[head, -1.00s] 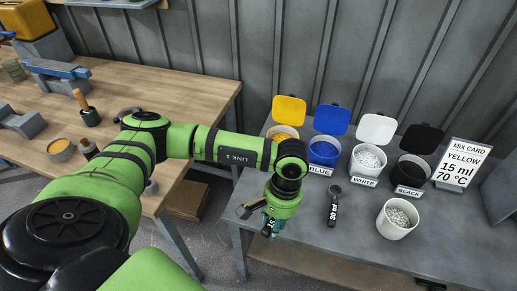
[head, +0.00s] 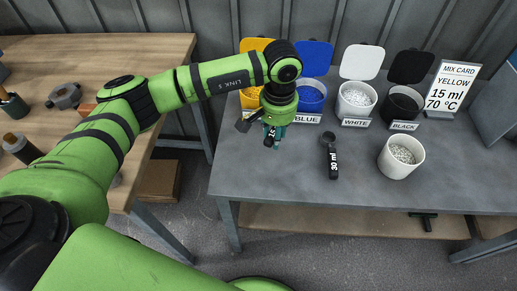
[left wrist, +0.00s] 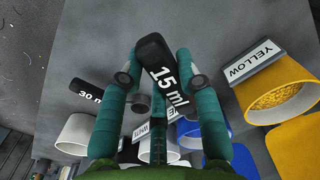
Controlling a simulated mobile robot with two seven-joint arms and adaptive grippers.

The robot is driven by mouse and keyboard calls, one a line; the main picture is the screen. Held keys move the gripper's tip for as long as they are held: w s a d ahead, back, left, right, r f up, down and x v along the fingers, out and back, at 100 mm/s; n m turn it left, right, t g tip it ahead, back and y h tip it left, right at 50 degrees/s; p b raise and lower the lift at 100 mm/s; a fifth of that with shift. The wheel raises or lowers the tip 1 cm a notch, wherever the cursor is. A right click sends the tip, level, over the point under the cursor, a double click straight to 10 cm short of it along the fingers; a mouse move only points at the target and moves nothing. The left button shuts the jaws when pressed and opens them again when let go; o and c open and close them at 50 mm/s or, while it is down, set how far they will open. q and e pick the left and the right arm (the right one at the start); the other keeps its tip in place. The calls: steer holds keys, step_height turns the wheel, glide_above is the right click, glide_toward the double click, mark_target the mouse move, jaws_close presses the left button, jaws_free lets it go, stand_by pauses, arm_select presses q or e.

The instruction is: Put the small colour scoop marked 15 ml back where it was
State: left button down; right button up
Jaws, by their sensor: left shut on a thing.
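The small 15 ml scoop shows by its black handle (left wrist: 162,72) in the left wrist view, between the two teal fingers. In the head view its handle (head: 270,135) is small and partly covered. My left gripper (head: 274,138) is shut on this handle, above the left part of the grey table (head: 290,170), in front of the yellow and blue tubs. The scoop's bowl cannot be made out clearly. The larger 30 ml scoop (head: 332,158) lies on the table to the right of my gripper. My right gripper is not in view.
Tubs of yellow (head: 250,98), blue (head: 311,100), white (head: 355,101) and black (head: 402,106) stand along the back with open lids. A white pot (head: 401,156) stands front right. The mix card (head: 452,88) reads yellow, 15 ml, 70 °C. Bare tabletop lies around the 30 ml scoop.

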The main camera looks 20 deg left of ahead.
arm_select(q)
steer(key=s+a+f, duration=0.1)
steer(key=s+a+f+p, duration=0.1)
steer(key=s+a, duration=0.1)
steer(key=shift+s+a+f, duration=0.1)
steer(key=shift+f, duration=0.1)
steer(key=shift+s+a+f, duration=0.15)
steer(key=shift+f, duration=0.05)
steer(key=shift+a+f+p, duration=0.1)
steer(key=shift+f+p, duration=0.2)
steer(key=shift+p, duration=0.05)
step_height(320, 180, down, 3)
steer(key=shift+f+p, duration=0.15)
steer(key=shift+p, duration=0.4)
steer(key=shift+f, duration=0.2)
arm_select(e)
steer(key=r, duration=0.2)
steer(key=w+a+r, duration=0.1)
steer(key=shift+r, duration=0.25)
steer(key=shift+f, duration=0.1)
arm_select(q)
steer(key=shift+f+b, duration=0.2)
steer(key=shift+b, duration=0.1)
steer(key=c, duration=0.9)
jaws_free()
steer(key=shift+r, duration=0.1)
steer(key=shift+o, duration=0.2)
